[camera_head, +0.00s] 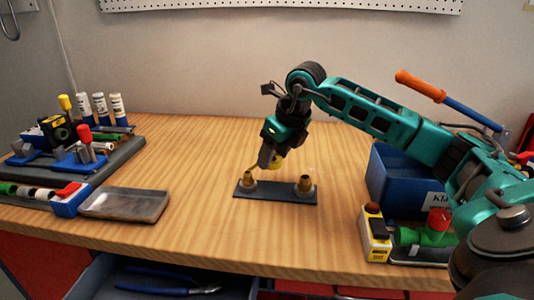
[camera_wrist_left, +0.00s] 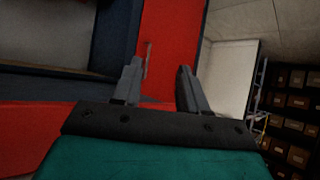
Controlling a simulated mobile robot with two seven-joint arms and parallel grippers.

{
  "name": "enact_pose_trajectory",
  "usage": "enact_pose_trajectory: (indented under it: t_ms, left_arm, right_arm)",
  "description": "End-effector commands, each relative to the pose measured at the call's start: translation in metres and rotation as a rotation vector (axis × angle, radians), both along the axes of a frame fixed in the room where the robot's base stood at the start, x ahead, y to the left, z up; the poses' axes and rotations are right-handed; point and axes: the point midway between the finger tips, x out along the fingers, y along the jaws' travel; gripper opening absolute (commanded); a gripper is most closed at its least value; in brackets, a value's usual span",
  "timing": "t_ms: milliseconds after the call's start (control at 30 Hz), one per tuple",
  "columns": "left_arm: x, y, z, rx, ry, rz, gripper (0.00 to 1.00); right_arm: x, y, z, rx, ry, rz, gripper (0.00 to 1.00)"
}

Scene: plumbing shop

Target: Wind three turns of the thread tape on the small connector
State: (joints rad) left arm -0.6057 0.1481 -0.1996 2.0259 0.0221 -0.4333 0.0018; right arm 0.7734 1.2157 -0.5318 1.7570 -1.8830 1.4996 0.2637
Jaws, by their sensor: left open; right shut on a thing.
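A dark flat plate (camera_head: 275,196) lies on the wooden bench and bears two brass connectors on pale bases. The left connector (camera_head: 248,176) looks slightly smaller than the right connector (camera_head: 305,183), though they are close in size. My right gripper (camera_head: 267,160) points down above the left connector and is shut on a yellow tape roll (camera_head: 275,163), partly hidden by the fingers. The roll is beside and just above the left connector; I cannot tell whether tape touches it. My left gripper (camera_wrist_left: 157,82) shows only in the left wrist view, open and empty, before red cabinet fronts.
A grey tray (camera_head: 125,205) and a dark tool rack (camera_head: 75,170) with several tools stand at the left. A blue bin (camera_head: 405,185) and a yellow item (camera_head: 375,240) stand at the right. An open drawer (camera_head: 95,272) is below. The bench around the plate is clear.

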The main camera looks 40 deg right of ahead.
Motion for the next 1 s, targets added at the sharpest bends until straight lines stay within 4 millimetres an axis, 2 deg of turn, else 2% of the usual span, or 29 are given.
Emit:
enact_pose_trajectory:
  t_ms: [467, 733, 1000]
  left_arm:
    - [0.007, -0.007, -0.006, -0.01, -0.009, -0.015, 0.43]
    - [0.009, -0.008, 0.001, -0.013, -0.018, -0.017, 0.43]
    - [0.007, -0.007, -0.002, -0.012, -0.012, -0.016, 0.43]
  right_arm:
    - [-0.036, 0.022, -0.002, -0.003, 0.001, 0.001, 0.28]
    - [-0.044, 0.045, 0.0, 0.0, 0.0, 0.003, 0.28]
    - [-0.047, 0.052, 0.0, 0.0, 0.0, 0.001, 0.28]
